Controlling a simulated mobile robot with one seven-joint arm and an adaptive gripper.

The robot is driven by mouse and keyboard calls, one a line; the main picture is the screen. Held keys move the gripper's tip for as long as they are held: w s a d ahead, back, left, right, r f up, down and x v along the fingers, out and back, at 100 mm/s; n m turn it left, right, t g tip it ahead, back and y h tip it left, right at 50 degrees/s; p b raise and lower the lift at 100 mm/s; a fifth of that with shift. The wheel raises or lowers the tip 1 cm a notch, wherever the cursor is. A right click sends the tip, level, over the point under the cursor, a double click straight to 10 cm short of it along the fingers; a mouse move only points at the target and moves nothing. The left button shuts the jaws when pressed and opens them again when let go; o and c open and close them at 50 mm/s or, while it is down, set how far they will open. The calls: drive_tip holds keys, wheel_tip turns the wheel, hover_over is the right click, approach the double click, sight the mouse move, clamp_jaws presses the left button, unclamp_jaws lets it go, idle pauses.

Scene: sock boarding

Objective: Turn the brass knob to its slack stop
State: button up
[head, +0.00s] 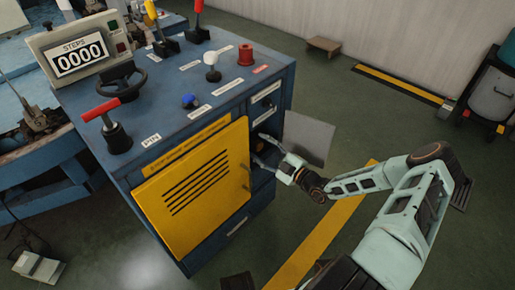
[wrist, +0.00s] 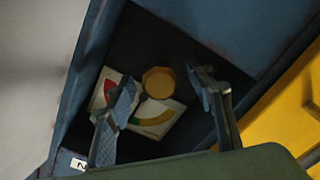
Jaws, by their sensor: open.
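The brass knob (wrist: 158,82) is round and faceted. It sits inside a dark compartment of the blue cabinet, on a pale dial card (wrist: 167,117) with red, yellow and green parts. My gripper (wrist: 160,76) is open, with one finger on each side of the knob in the wrist view. I cannot tell whether either finger touches it. The left finger covers part of the card. In the head view my gripper (head: 260,150) reaches into the cabinet's right-hand opening. The knob is hidden there.
A grey door (head: 308,138) stands open beside my gripper. A yellow slotted panel (head: 195,190) is on the blue cabinet (head: 160,85) to the left. Levers, a handwheel (head: 119,83) and a counter reading 0000 (head: 79,56) are on top. The compartment walls are close around the fingers.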

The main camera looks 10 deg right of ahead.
drive_tip(key=shift+w+a, duration=0.4)
drive_tip(key=shift+w, duration=0.2)
drive_tip(key=c, duration=1.2)
drive_tip(key=shift+n, duration=0.3)
